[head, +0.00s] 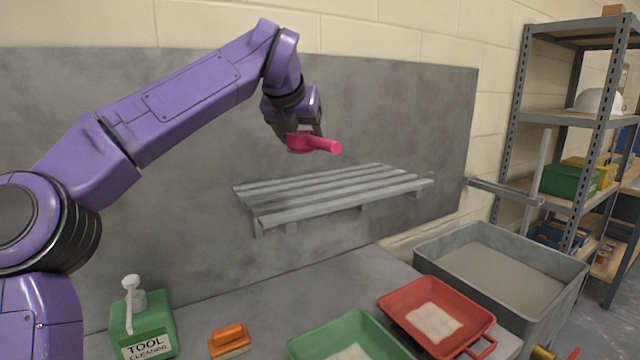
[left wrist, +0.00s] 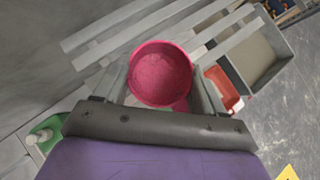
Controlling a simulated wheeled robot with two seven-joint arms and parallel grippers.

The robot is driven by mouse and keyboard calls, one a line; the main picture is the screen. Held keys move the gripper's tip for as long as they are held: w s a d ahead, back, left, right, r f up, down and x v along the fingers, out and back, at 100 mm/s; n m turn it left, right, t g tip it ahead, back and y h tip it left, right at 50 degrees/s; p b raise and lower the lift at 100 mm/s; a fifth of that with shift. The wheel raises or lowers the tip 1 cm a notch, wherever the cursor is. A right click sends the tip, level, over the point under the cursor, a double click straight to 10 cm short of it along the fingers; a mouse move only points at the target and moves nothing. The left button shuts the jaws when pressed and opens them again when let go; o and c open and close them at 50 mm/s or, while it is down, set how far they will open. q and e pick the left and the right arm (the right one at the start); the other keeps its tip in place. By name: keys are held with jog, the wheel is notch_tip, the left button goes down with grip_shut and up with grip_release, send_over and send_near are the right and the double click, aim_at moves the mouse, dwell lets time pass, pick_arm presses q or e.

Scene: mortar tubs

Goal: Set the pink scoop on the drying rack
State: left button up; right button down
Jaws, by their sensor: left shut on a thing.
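The pink scoop (head: 318,144) is held in the air by my left gripper (head: 296,128), above the drying rack in the head view. In the left wrist view the scoop's round bowl (left wrist: 160,74) sits between the two fingers, and the gripper is shut on the scoop. The drying rack (head: 335,193) is a grey slatted shelf fixed to the grey wall panel. Its slats (left wrist: 140,27) show behind the scoop in the left wrist view. No scoop touches the rack, and the slats look bare. My right gripper is in neither view.
Below the rack are a green cleaner bottle (head: 143,325), an orange brush (head: 229,341), a green tray (head: 350,332) and a red tub (head: 436,315). A large grey tub (head: 500,275) stands at the right, with metal shelving (head: 572,120) behind it.

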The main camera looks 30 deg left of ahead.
pick_arm(q)
jog(key=a+p+x, duration=0.1)
jog(key=x, duration=0.4)
jog(key=a+p+x, duration=0.1)
jog(key=p+x, duration=0.1)
jog(key=x, duration=0.3)
jog(key=s+a+p+x, duration=0.1)
jog(key=x, duration=0.5)
jog(key=shift+a+f, duration=0.1)
jog(key=shift+f, duration=0.4)
jog(key=shift+f, duration=0.15)
jog(key=o, duration=1.1)
